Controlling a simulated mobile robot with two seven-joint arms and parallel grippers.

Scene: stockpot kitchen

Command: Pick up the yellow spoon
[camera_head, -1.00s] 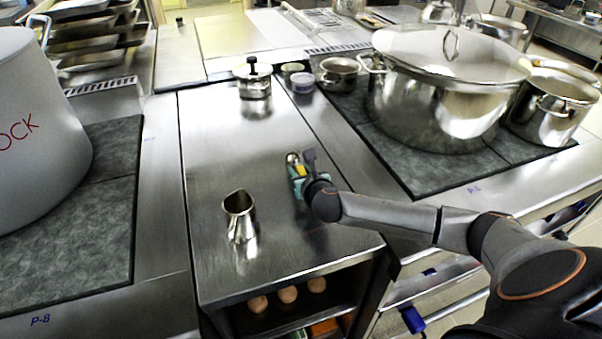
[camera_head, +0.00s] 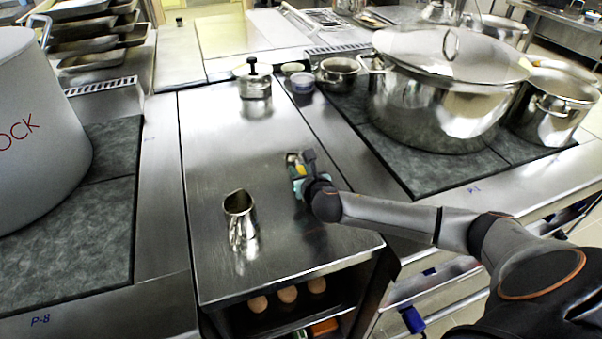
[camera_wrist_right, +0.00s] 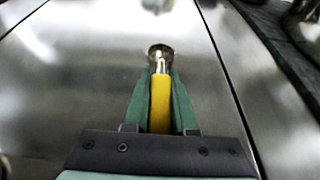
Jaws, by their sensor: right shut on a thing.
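The yellow spoon (camera_wrist_right: 160,103) shows in the right wrist view, with a yellow handle and a metal bowl end pointing away from my gripper. My right gripper (camera_wrist_right: 159,82) is shut on the handle, with a green finger on each side of it. In the head view the right gripper (camera_head: 297,168) is over the middle of the steel counter (camera_head: 215,150), and a small bit of yellow shows at its fingers. I cannot tell whether the spoon touches the counter. My left gripper is not in view.
A steel pitcher (camera_head: 240,217) stands left of the gripper. A lidded small pot (camera_head: 255,84) and bowls (camera_head: 302,82) stand at the back. A large pot (camera_head: 435,105) is on the right, a stockpot (camera_head: 40,130) on the left. Eggs (camera_head: 287,294) sit on the shelf below.

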